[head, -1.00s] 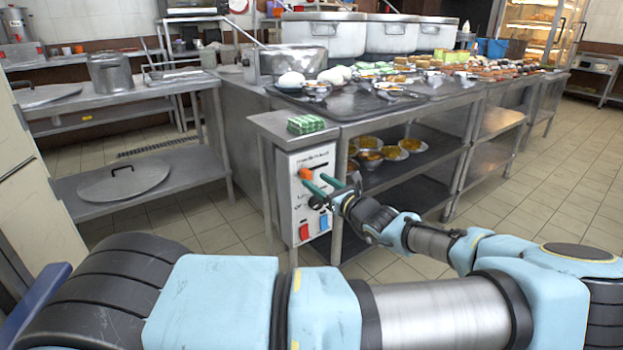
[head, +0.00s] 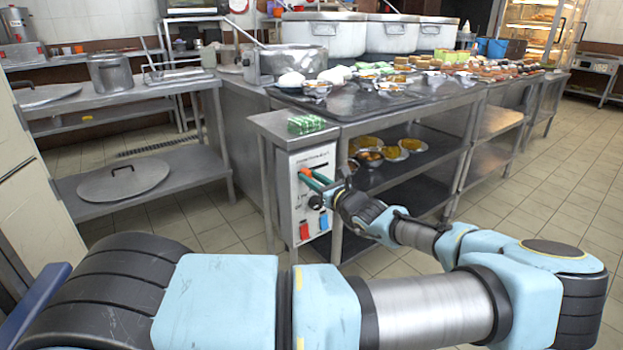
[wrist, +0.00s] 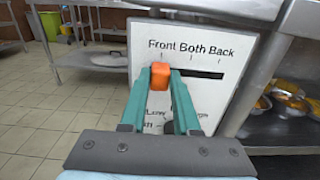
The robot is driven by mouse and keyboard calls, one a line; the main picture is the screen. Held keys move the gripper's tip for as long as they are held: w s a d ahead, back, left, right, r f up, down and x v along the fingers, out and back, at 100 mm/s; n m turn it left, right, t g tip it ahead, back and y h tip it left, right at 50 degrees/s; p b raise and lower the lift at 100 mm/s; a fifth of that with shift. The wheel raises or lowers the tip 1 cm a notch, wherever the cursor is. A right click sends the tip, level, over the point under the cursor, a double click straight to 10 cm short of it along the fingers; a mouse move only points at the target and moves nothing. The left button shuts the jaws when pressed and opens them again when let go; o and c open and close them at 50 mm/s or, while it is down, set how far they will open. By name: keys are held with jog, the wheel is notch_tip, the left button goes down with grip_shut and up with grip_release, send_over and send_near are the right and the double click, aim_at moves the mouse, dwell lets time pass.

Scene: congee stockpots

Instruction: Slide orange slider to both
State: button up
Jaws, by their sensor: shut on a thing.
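The orange slider (wrist: 160,76) sits at the left part of a dark horizontal slot (wrist: 205,75) on a white control panel (wrist: 140,45). The printed words above the slot read Front, Both, Back. In the wrist view the slider lines up below Front, left of Both. My gripper (wrist: 161,76) is shut on the slider, one teal finger on each side. In the head view my gripper (head: 302,174) reaches the panel (head: 297,205) from the right, and its fingers largely hide the slider.
Below the slot are a black knob (head: 316,202), a red switch (head: 304,231) and a blue switch (head: 323,223). Green packets (head: 306,124) lie on the counter above. A shelf with bowls of food (head: 369,157) is right of the panel.

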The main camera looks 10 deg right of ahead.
aim_at(313, 168)
grip_shut()
dwell(0.8)
jog(key=d, duration=0.1)
jog(key=w+d, duration=0.1)
jog(key=d, duration=0.1)
jog(key=shift+w+d, duration=0.35)
jog(key=o, duration=0.7)
grip_release()
jog(key=shift+o, duration=0.2)
jog(key=shift+s, duration=0.1)
